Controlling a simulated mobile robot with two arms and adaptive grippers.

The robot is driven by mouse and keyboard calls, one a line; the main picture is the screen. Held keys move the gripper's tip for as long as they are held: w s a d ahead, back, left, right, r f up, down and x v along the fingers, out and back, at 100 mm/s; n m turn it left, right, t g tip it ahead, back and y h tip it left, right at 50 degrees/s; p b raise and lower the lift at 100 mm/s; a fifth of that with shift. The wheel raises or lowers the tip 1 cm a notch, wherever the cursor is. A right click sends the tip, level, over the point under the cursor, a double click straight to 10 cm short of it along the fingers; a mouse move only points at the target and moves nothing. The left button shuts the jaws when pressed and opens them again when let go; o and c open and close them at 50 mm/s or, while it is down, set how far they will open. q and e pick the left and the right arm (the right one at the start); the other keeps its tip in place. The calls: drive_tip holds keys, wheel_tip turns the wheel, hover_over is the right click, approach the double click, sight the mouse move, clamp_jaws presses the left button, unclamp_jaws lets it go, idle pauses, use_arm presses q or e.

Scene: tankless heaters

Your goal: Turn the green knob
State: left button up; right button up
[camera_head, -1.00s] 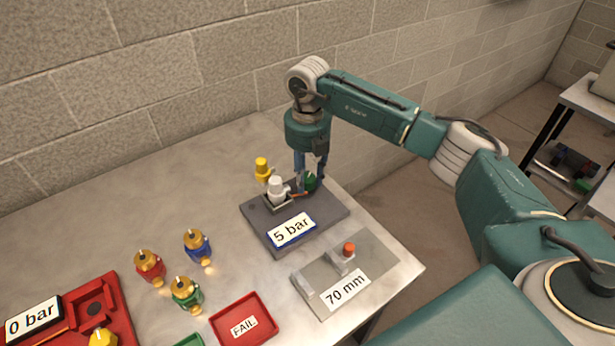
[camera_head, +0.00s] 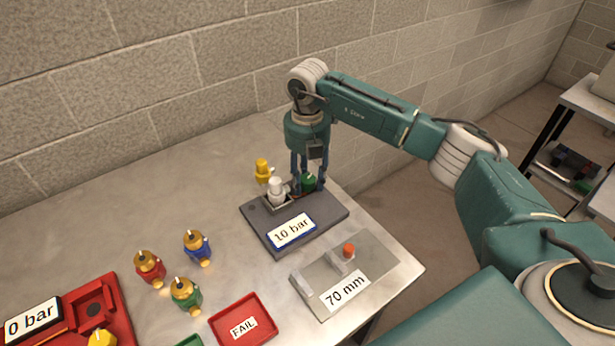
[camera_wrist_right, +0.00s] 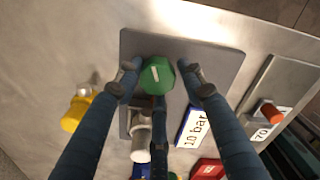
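The green knob (camera_head: 309,182) stands at the back right of a dark grey panel; in the right wrist view its hexagonal top (camera_wrist_right: 157,74) carries a white mark. My right gripper (camera_head: 308,186) points down over it. In the wrist view its three fingers surround the knob, with narrow gaps seeming to show beside it, so it looks open; contact is hard to judge. The panel's display (camera_head: 291,231) reads 10 bar. My left gripper is in neither view.
A white fitting (camera_head: 276,190) stands close left of the knob, and a yellow valve (camera_head: 263,171) stands behind the panel. A 70 mm gauge plate (camera_head: 383,265) lies in front. Several coloured valves and a red FAIL tray (camera_head: 243,319) lie at front left.

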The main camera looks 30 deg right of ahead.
sight(307, 180)
drive_tip(key=shift+o, duration=0.8)
drive_tip(key=shift+s+a+f, duration=0.1)
drive_tip(key=shift+s, duration=0.05)
drive_tip(key=shift+r, duration=0.2)
wheel_tip(307, 180, up, 12)
